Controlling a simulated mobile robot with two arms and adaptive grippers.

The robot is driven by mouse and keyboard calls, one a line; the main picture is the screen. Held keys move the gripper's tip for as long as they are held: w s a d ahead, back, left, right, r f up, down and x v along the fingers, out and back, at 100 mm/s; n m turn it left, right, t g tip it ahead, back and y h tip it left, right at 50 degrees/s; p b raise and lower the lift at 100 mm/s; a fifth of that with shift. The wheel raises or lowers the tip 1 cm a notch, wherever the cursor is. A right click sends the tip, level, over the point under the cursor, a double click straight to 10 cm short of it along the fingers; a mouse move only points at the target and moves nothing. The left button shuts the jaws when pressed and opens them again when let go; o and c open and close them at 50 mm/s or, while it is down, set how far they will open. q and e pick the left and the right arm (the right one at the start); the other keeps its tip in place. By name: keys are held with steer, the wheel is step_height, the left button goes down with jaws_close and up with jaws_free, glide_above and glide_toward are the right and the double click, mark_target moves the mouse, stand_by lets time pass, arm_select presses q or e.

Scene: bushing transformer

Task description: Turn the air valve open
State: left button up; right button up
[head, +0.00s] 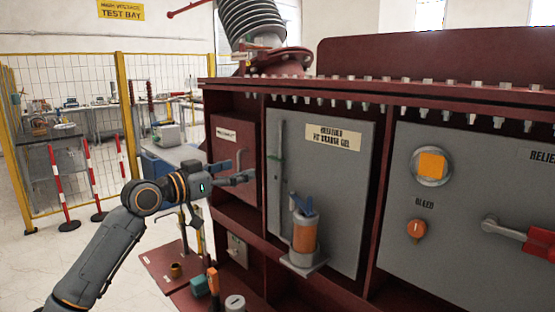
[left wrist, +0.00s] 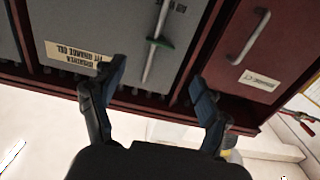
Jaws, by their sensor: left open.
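A grey vertical pipe (head: 281,190) runs up the left part of the breather panel, with a small green lever (head: 273,157) across it. In the left wrist view the green lever (left wrist: 160,43) crosses the pipe (left wrist: 155,55), beyond the fingertips. No label reading "air valve" is legible, so I cannot be sure that this is the valve. My left gripper (head: 238,173) is open and empty, in front of the cabinet and to the left of the pipe. In the left wrist view the two spread fingers of the gripper (left wrist: 155,82) are apart from the lever.
A breather canister with orange filling (head: 304,236) juts out on a bracket. An orange bleed knob (head: 416,231) and a red-handled lever (head: 538,243) are on the right panel. A handled door (head: 228,150) is at left. Small parts stand on a low red shelf (head: 165,262).

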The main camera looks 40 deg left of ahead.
mark_target(277, 157)
arm_select(q)
steer(key=w+p, duration=0.1)
steer(key=w, duration=0.2)
steer(key=w+p, duration=0.2)
steer(key=w, duration=0.1)
steer(key=w+p, duration=0.1)
steer(key=w, duration=0.3)
steer(key=shift+d+r, duration=0.2)
steer(key=shift+d, duration=0.1)
steer(key=shift+w+d+f+p, duration=0.1)
steer(key=shift+w+p, duration=0.2)
steer(key=shift+w, duration=0.15)
steer(key=shift+w+d+f+p, duration=0.1)
steer(key=shift+w+p, duration=0.15)
steer(key=shift+w, duration=0.15)
steer(key=c, duration=1.2)
steer(key=shift+o, duration=0.2)
